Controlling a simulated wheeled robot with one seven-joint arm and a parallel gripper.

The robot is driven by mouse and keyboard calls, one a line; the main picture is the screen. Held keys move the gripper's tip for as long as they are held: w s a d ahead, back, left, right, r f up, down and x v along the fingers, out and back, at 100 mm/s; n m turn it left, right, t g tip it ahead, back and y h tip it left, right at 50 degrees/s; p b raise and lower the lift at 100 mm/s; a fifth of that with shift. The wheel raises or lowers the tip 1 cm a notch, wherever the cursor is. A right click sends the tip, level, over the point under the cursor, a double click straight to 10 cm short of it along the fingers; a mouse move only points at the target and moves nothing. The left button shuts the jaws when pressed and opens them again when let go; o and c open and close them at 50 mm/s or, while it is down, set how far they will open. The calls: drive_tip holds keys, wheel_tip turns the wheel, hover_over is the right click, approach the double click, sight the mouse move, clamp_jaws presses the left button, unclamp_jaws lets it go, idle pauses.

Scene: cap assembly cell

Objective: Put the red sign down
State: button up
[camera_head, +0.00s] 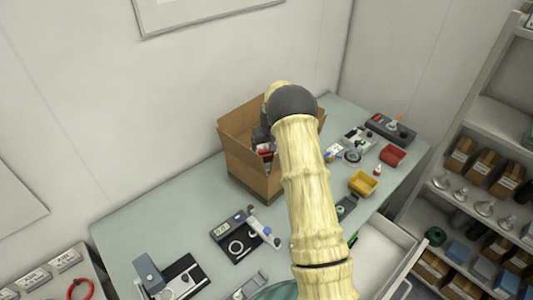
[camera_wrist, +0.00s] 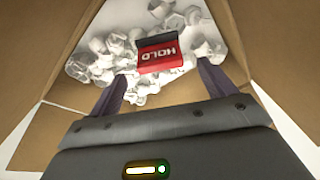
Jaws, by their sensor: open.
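The red sign (camera_wrist: 160,55) reads "HOLD" and has a dark strip along one edge. In the wrist view it lies on white crumpled pieces inside the cardboard box. My gripper (camera_wrist: 168,88) is open, its two dark fingers apart on either side, a little short of the sign. No contact with the sign shows. In the head view my gripper is mostly hidden behind my arm at the box (camera_head: 250,178).
The box walls (camera_wrist: 60,123) rise close around my gripper. The box stands on a grey-green table (camera_head: 185,205). A yellow bin (camera_head: 363,184), a red bin (camera_head: 392,155) and several instruments share the table. An open drawer (camera_head: 385,245) and shelving (camera_head: 445,205) are at the right.

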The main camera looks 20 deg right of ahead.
drive_tip(key=b+v, duration=0.1)
drive_tip(key=v, duration=0.5)
drive_tip(key=shift+r+b, duration=0.25)
drive_tip(key=shift+b, duration=0.15)
drive_tip(key=shift+r, duration=0.1)
